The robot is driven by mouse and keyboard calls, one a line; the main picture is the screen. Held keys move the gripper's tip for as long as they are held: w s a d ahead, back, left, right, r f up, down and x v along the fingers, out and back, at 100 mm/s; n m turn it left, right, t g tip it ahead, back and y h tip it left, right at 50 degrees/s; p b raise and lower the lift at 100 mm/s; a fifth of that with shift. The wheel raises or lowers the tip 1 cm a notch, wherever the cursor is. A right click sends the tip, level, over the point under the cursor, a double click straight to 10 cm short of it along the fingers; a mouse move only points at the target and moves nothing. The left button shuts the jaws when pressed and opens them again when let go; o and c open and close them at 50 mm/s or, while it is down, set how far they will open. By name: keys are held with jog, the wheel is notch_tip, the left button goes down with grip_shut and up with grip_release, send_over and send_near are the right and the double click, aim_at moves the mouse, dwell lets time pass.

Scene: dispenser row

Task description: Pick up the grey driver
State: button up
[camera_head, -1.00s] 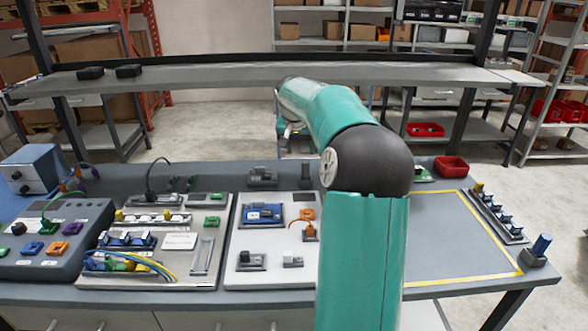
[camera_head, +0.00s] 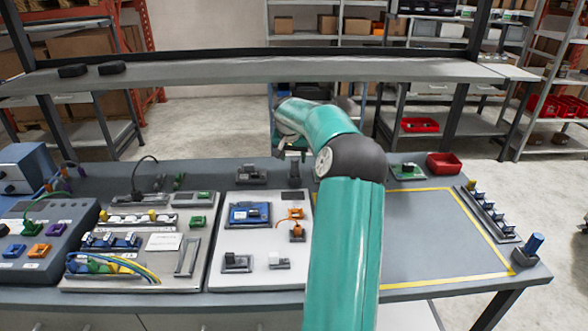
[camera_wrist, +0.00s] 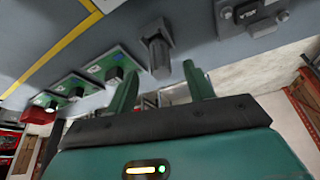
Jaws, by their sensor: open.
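The grey driver (camera_wrist: 157,52) shows in the wrist view as a dark grey upright piece in a small square holder. It lies in the picture between the two green fingertips of my gripper (camera_wrist: 160,68), just beyond them. The fingers are apart and nothing is held. In the head view the driver (camera_head: 294,172) appears as a dark upright shape at the back of the bench, behind the white board. My arm reaches over the bench towards it, and the gripper itself is mostly hidden there.
A blue-handled tool (camera_head: 535,244) stands in a holder at the right bench corner. A white board (camera_head: 262,262) with connectors is in front of the driver. A red bin (camera_head: 443,163) and green circuit boards (camera_head: 407,172) are at the back right. The yellow-outlined area (camera_head: 440,235) is clear.

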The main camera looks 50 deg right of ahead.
aim_at(295, 159)
jog(key=shift+x, duration=3)
jog(key=shift+d, duration=0.1)
jog(key=c, duration=1.1)
jog(key=shift+r, duration=0.1)
jog(key=shift+r, duration=0.55)
notch_tip(295, 159, up, 2)
jog(key=shift+r, duration=0.1)
jog(key=s+a+r, duration=0.2)
jog(key=a+r, duration=0.1)
jog(key=s+a+r, duration=0.3)
jog(key=a, duration=0.1)
jog(key=s+a+r, duration=0.3)
jog(key=a, duration=0.1)
jog(key=shift+a+r, duration=0.25)
